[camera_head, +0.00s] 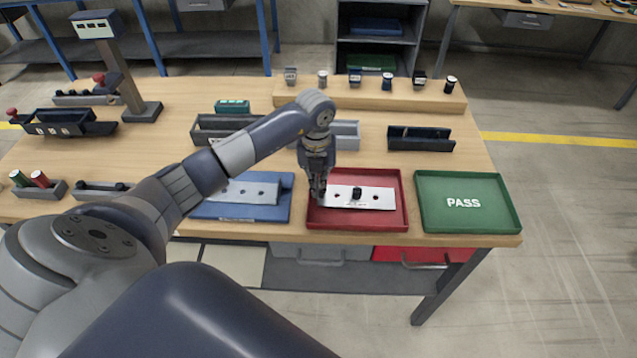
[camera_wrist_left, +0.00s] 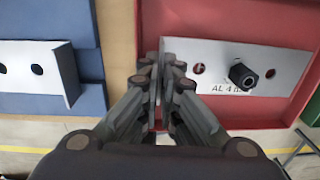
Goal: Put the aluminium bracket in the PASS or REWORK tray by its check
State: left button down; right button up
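The aluminium bracket (camera_head: 380,203) is a pale plate with holes and a black bolt or stud standing near its middle. It is in the red tray (camera_head: 402,224), and in the left wrist view the bracket (camera_wrist_left: 280,72) shows the printed letters "AL 4", partly cut off. My left gripper (camera_head: 318,195) points down at the bracket's left end. In the left wrist view its fingers (camera_wrist_left: 163,75) are close together, with the bracket's end between them. The green PASS tray (camera_head: 463,221) stands to the right, empty. My right gripper is not in view.
A blue fixture (camera_head: 284,206) left of the red tray holds another pale plate with an upright end. Behind are grey bins, a dark bin (camera_head: 420,144) and a wooden rack (camera_head: 436,101) with several small parts. A post with a display (camera_head: 95,28) stands at the left.

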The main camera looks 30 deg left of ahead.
pick_arm(q)
jog(key=shift+f, duration=0.4)
jog(key=c, duration=1.9)
grip_release()
jog(key=shift+o, duration=0.5)
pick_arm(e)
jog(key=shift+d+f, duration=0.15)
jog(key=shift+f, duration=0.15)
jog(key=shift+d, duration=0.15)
pick_arm(q)
jog(key=shift+r, duration=0.15)
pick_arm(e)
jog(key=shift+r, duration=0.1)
